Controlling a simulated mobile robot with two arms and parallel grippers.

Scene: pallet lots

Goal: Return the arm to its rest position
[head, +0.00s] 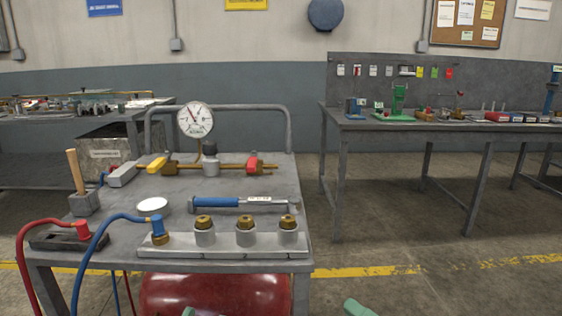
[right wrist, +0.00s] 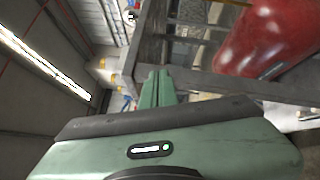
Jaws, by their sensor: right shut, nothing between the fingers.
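My right gripper (head: 358,307) shows as a green tip at the bottom edge of the head view, right of the cart and over the floor. In the right wrist view its two green fingers (right wrist: 157,86) lie together, shut with nothing between them. They are beside the cart's grey frame (right wrist: 200,82). A small green sliver at the bottom edge of the head view, in front of the red tank, looks like the tip of my left gripper (head: 189,312). Its jaws are cut off by the frame.
A grey cart (head: 250,178) stands close in front, with a gauge (head: 195,119), hoses, fittings and a blue-handled tool (head: 240,202) on top. A red tank (head: 215,294) sits under it. A workbench (head: 455,126) stands at the back right. The floor right of the cart is clear.

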